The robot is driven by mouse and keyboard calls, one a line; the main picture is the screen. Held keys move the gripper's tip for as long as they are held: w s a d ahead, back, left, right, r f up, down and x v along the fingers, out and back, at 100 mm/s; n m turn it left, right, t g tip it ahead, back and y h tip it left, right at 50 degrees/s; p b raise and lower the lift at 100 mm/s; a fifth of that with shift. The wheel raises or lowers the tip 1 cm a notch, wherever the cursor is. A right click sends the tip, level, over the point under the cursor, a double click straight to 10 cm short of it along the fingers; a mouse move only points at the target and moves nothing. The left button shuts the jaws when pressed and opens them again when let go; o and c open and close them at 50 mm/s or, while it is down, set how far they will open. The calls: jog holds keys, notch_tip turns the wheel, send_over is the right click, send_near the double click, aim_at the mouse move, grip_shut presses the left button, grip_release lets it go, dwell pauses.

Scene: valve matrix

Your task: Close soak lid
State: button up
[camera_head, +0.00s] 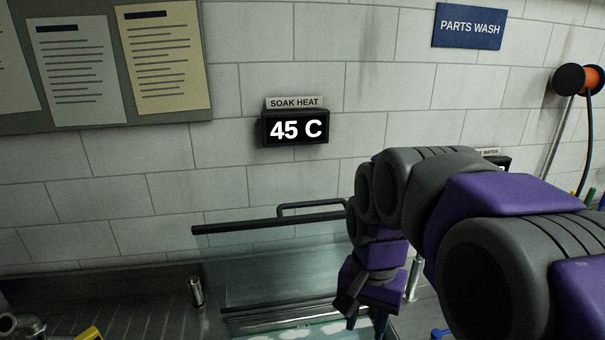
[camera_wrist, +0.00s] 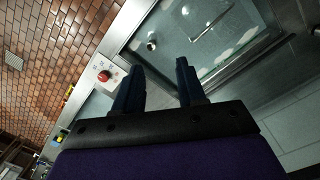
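The soak lid (camera_head: 262,262) is a clear glass panel standing raised against the back wall in the head view. It has a dark top rail (camera_head: 240,227) and a dark bar handle (camera_head: 305,206). My gripper (camera_head: 367,325) points down in front of the lid's right side, and my arm hides that end of the rail. The wrist view shows the two fingers of my gripper (camera_wrist: 159,68) apart with nothing between them. The soak tank (camera_wrist: 207,72), with liquid and pale foam, lies open beyond the fingers.
A red button (camera_wrist: 104,76) sits on a pale panel beside the tank. A short metal post (camera_head: 196,291) stands left of the lid, by a ribbed drainboard (camera_head: 120,305). A "45 C" display (camera_head: 296,129) hangs on the tiled wall above. A hose reel (camera_head: 578,79) is at right.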

jog(key=w+a+r+m+t+p, duration=0.1)
jog(key=w+a+r+m+p, duration=0.2)
jog(key=w+r+p, duration=0.45)
jog(key=w+a+r+m+p, duration=0.3)
jog(key=w+r+m+p, duration=0.1)
jog(key=w+r+p, duration=0.4)
jog(key=w+a+r+m+t+p, duration=0.1)
jog(key=w+a+r+m+p, duration=0.2)
jog(key=w+r+p, duration=0.5)
jog(key=b, duration=0.4)
send_near(305, 203)
jog(key=shift+m, duration=0.3)
jog(key=f, duration=0.2)
jog(key=f+p, duration=0.1)
jog(key=f, duration=0.1)
jog(key=w+f+p, duration=0.1)
jog(key=f, duration=0.1)
jog(key=shift+f, duration=0.35)
jog(key=shift+w+d+f, duration=0.1)
jog(key=shift+f, duration=0.55)
